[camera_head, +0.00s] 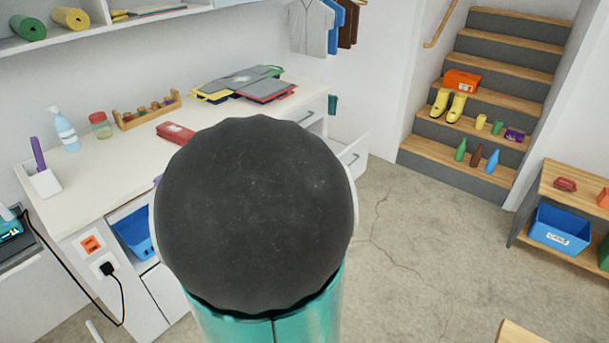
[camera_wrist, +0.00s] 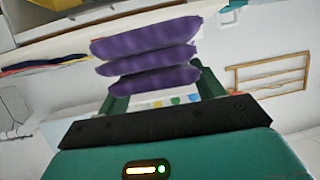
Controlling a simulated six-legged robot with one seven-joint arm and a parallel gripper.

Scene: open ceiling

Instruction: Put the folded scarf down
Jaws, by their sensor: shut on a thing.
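The folded scarf (camera_wrist: 146,56) is purple and shows in the wrist view as several stacked rolls. My gripper (camera_wrist: 160,92) has green fingers, and it is shut on the scarf. In the head view my own arm hides the gripper and nearly all of the scarf; only a small purple bit shows at the arm's left edge, over the white counter (camera_head: 75,183). I cannot tell how high the scarf is above the counter.
On the counter stand a soap bottle (camera_head: 66,131), a jar (camera_head: 100,125), a wooden rack (camera_head: 148,111), a red folded item (camera_head: 176,133) and a clothing pile (camera_head: 247,84). An open drawer (camera_head: 350,153) juts out at right. Stairs (camera_head: 482,103) rise beyond the floor.

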